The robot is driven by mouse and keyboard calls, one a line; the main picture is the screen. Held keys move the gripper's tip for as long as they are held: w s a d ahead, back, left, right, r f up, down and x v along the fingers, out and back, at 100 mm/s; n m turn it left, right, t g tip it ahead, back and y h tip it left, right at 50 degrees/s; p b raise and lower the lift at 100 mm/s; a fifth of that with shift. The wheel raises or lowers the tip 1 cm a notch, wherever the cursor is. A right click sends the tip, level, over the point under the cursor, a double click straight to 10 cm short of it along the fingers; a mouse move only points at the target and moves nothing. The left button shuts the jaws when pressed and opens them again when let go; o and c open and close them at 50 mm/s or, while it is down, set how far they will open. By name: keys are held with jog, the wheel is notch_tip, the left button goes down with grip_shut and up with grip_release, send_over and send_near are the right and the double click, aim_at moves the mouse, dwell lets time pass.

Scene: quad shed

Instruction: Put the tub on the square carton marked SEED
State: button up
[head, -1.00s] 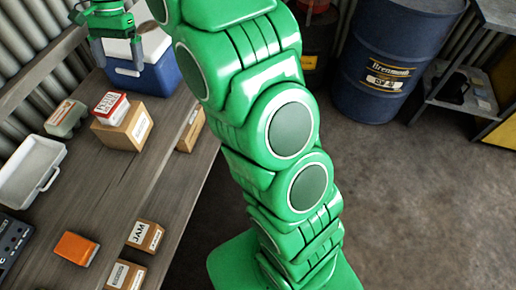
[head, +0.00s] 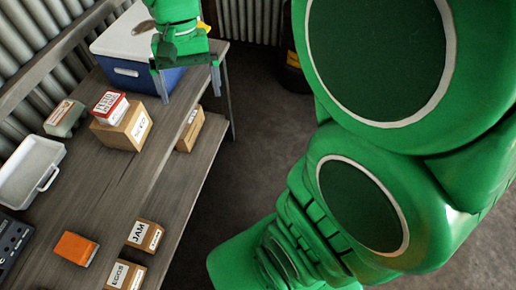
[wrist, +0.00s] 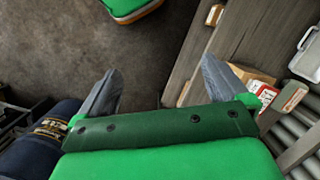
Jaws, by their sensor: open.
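A red and white box-like thing (head: 110,102), possibly the tub, sits on top of a tan carton (head: 122,132) on the bench. Both also show at the right of the wrist view, the red and white thing (wrist: 266,94) partly behind my finger. I cannot read the carton's label, so I cannot tell if it is the SEED one. Another tan carton (head: 189,131) sits lower at the bench's right side, its label also unreadable.
A blue cooler with white lid (head: 140,75) stands at the bench's back. Cartons marked JAM (head: 144,235) and EGGS (head: 125,275), an orange box (head: 76,248), a white tray (head: 30,172) and a grey-green box (head: 64,118) lie nearer. A blue drum (wrist: 45,135) shows in the wrist view.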

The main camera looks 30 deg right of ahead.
jog(key=s+d+f+n, duration=0.1)
jog(key=s+d+f, duration=0.1)
jog(key=s, duration=0.6)
jog(key=s+d+f+n+h, duration=0.1)
jog(key=s+d, duration=0.3)
jog(key=s, duration=0.5)
jog(key=shift+s+f+n, duration=0.25)
jog(key=shift+f+n, duration=0.25)
jog(key=shift+f, duration=0.3)
